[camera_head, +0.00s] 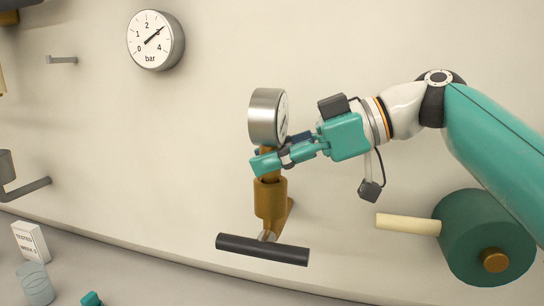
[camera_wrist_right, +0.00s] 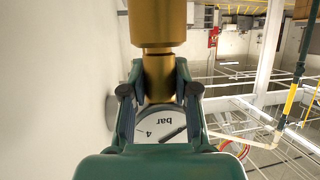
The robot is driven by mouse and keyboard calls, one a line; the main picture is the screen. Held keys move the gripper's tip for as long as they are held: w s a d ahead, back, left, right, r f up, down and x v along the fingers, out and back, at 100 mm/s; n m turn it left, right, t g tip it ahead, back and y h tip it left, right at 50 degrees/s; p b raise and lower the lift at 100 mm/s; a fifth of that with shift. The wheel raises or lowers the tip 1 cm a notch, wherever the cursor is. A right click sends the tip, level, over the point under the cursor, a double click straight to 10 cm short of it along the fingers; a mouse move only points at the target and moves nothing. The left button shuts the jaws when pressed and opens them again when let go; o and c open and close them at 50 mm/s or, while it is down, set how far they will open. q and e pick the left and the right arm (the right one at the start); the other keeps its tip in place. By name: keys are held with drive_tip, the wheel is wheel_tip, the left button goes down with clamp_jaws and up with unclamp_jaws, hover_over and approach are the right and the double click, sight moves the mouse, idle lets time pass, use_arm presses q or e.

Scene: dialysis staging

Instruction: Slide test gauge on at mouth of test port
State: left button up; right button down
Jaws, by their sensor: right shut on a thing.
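The test gauge (camera_head: 266,117) is a round silver-cased dial on a brass stem. My right gripper (camera_head: 267,164) is shut on that stem, just below the dial. The test port (camera_head: 270,203) is a brass upright body below the gripper, with a black cross handle (camera_head: 262,249) under it. In the right wrist view the brass stem (camera_wrist_right: 159,75) lies between the fingers (camera_wrist_right: 158,92), with the dial face (camera_wrist_right: 150,128) upside down. The wider port body (camera_wrist_right: 157,25) meets the stem in line there; how deep they join is hidden.
A wall gauge (camera_head: 154,40) hangs at upper left. A green drum (camera_head: 480,235) with a cream rod (camera_head: 408,224) is at right. A white "TESTED" card (camera_head: 30,241) and a clear cup (camera_head: 36,285) stand at lower left. The wall around the dial is clear.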

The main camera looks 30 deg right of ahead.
drive_tip(key=shift+f, duration=0.15)
drive_tip(key=c, duration=0.8)
unclamp_jaws()
drive_tip(key=v, duration=1.2)
